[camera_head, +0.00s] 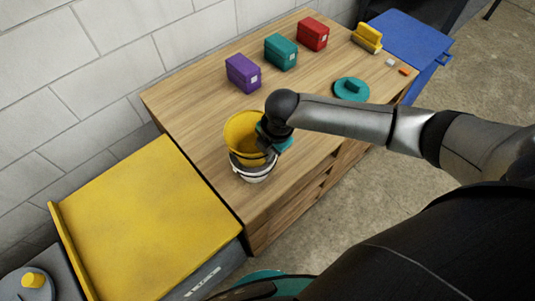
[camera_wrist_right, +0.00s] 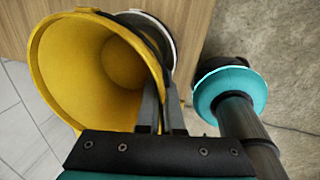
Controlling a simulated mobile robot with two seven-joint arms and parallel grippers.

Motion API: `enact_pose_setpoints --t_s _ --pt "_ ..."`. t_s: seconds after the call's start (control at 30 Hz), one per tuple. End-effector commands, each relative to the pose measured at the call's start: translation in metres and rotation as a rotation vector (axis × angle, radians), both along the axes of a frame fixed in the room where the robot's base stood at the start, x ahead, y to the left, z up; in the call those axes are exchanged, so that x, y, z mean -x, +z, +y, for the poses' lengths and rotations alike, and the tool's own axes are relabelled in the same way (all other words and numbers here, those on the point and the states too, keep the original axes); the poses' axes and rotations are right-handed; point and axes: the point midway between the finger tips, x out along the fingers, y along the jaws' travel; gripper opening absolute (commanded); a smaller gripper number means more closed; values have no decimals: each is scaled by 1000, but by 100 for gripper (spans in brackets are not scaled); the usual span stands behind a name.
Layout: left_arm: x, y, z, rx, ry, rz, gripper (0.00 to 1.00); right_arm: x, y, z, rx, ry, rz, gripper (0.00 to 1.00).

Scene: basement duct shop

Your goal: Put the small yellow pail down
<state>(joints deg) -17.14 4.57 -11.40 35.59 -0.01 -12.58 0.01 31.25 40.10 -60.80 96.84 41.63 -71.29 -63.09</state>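The small yellow pail (camera_head: 241,130) is over the near part of the wooden workbench, its open mouth facing up. My right gripper (camera_head: 266,147) is at its right side, with the fingers closed on the pail's rim. In the right wrist view the yellow pail (camera_wrist_right: 75,65) fills the left, looks empty inside, and its rim runs to the gripper fingers (camera_wrist_right: 160,108). A white pail (camera_head: 252,173) with a dark band is directly below the yellow one; I cannot tell whether the yellow pail rests in it or hangs above it. My left gripper is not in view.
The workbench (camera_head: 190,98) also holds purple (camera_head: 243,73), teal (camera_head: 281,52) and red (camera_head: 312,35) boxes at the back, and a teal round lid (camera_head: 351,90) at right. A yellow-topped cabinet (camera_head: 135,220) stands at left, a blue one (camera_head: 408,38) at far right. The bench's left part is bare.

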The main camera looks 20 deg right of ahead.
Motion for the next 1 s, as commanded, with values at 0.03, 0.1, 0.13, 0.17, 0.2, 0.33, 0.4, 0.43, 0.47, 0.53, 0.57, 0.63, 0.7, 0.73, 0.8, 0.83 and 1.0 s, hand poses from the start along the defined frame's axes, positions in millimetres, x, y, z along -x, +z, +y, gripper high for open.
enact_pose_setpoints --t_s 0.03,0.1,0.13,0.17,0.2,0.33,0.4,0.43,0.47,0.53,0.57,0.63,0.7,0.73,0.8,0.83,1.0 --pt "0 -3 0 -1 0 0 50 -1 -6 0 -1 0 -2 0" --pt "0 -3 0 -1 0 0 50 -1 -7 0 0 1 -2 0" --pt "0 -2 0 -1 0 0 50 -1 -7 0 0 1 -3 0" --pt "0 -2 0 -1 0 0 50 -1 -6 0 0 1 -3 0" --pt "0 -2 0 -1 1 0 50 -1 -6 0 0 1 -3 0" --pt "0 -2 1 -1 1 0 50 -1 -7 0 0 0 -3 0" --pt "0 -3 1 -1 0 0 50 -1 -9 0 0 0 -2 0" --pt "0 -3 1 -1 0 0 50 -1 -10 0 0 0 -2 0" --pt "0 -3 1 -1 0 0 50 -1 -11 0 0 0 -3 0" --pt "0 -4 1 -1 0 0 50 -1 -13 0 -1 0 -3 0" --pt "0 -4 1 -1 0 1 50 -1 -14 0 -1 0 -3 0" --pt "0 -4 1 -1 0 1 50 -1 -16 0 -1 0 -3 0" --pt "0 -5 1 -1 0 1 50 -1 -18 0 -1 0 -2 0" --pt "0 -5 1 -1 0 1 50 -1 -18 0 -1 0 -2 0" --pt "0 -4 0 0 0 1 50 -1 -18 0 -1 0 -3 0" --pt "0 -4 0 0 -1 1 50 0 -18 0 0 0 -1 7" --pt "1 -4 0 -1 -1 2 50 -1 -18 0 -1 0 -2 26"
